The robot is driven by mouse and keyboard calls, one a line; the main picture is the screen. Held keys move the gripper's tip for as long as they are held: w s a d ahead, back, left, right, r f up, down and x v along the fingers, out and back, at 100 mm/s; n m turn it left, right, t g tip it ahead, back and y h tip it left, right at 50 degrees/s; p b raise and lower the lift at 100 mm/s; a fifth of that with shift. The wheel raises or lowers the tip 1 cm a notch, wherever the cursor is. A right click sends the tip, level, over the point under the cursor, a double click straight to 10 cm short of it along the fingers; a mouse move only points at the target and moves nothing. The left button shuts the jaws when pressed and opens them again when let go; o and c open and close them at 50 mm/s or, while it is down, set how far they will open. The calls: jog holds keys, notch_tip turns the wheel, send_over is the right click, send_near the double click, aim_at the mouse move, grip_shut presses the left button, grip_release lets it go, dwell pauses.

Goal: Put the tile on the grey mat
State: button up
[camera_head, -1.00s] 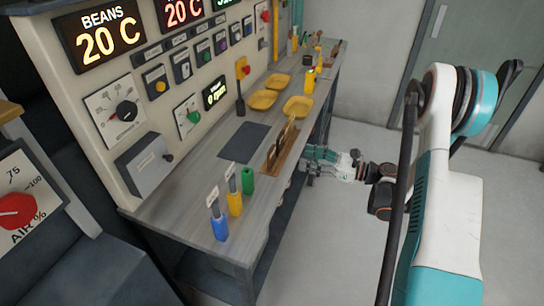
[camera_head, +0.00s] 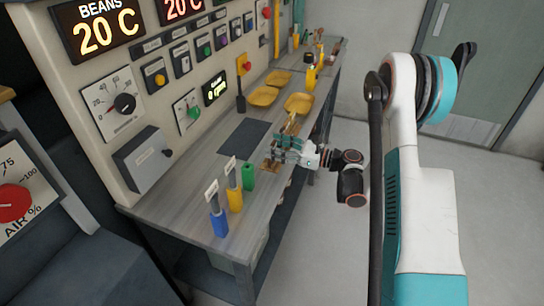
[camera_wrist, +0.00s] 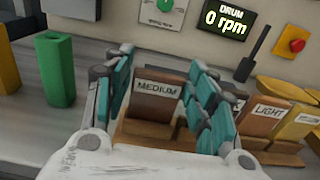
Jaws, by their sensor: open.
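A brown tile labelled MEDIUM (camera_wrist: 155,104) stands upright in a wooden rack (camera_wrist: 140,130) in the wrist view. My gripper (camera_wrist: 158,92) is open, with its teal fingers on either side of this tile; I cannot tell whether they touch it. A brown tile labelled LIGHT (camera_wrist: 262,116) and a yellowish tile (camera_wrist: 298,124) stand to its right. In the head view my gripper (camera_head: 278,150) is at the rack (camera_head: 268,166) and hides most of the tiles. The dark grey mat (camera_head: 243,138) lies flat on the counter, left of the gripper, and its visible surface is bare.
Blue (camera_head: 219,224), yellow (camera_head: 235,200) and green (camera_head: 248,177) holders stand on the counter nearer the camera. Yellow trays (camera_head: 298,103) lie beyond the rack. A control panel with knobs and a grey box (camera_head: 143,157) borders the counter's left side.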

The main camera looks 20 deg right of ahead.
jog(key=shift+x, duration=0.9)
jog(key=c, duration=0.9)
